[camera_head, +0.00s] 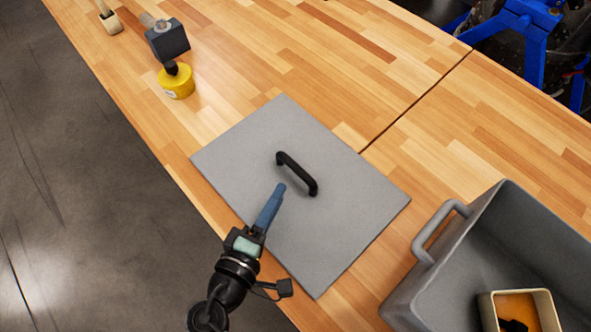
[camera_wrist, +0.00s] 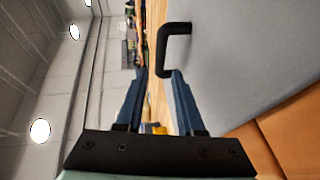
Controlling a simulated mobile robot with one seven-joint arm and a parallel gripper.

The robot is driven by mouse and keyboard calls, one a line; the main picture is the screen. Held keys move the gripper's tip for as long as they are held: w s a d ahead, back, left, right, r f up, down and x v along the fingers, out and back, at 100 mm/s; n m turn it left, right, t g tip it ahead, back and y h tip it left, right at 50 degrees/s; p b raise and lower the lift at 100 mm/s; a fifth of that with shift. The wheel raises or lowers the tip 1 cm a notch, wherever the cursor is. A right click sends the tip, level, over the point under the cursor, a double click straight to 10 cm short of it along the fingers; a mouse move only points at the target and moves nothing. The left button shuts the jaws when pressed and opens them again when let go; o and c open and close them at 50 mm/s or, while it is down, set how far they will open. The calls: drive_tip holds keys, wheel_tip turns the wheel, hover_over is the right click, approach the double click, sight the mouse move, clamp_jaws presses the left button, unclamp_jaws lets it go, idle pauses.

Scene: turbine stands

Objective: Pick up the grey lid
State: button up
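The grey lid (camera_head: 330,235) lies flat on the wooden table, a square plate with a black bar handle (camera_head: 297,175) at its middle. My gripper (camera_head: 281,188) is above the lid, its blue fingertips just short of the handle. In the wrist view my gripper (camera_wrist: 160,74) is open, with a gap between its two blue fingers. There the handle (camera_wrist: 162,48) stands out from the lid (camera_wrist: 245,60), ahead of the fingertips and nearer the right finger. Nothing is held between the fingers. Whether a finger touches the handle cannot be told.
A grey bin (camera_head: 440,285) with a side handle stands at the right, holding a small cream box (camera_head: 489,312). A yellow round object (camera_head: 177,83) and a dark block-headed tool (camera_head: 168,42) are at the upper left.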

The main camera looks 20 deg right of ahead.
sight(301, 165)
drive_tip(key=shift+d+f, duration=0.1)
drive_tip(key=shift+d, duration=0.25)
drive_tip(key=p+x, duration=0.2)
drive_tip(key=x, duration=0.9)
drive_tip(key=shift+w+d, duration=0.2)
drive_tip(key=shift+w, duration=0.2)
clamp_jaws()
idle(0.7)
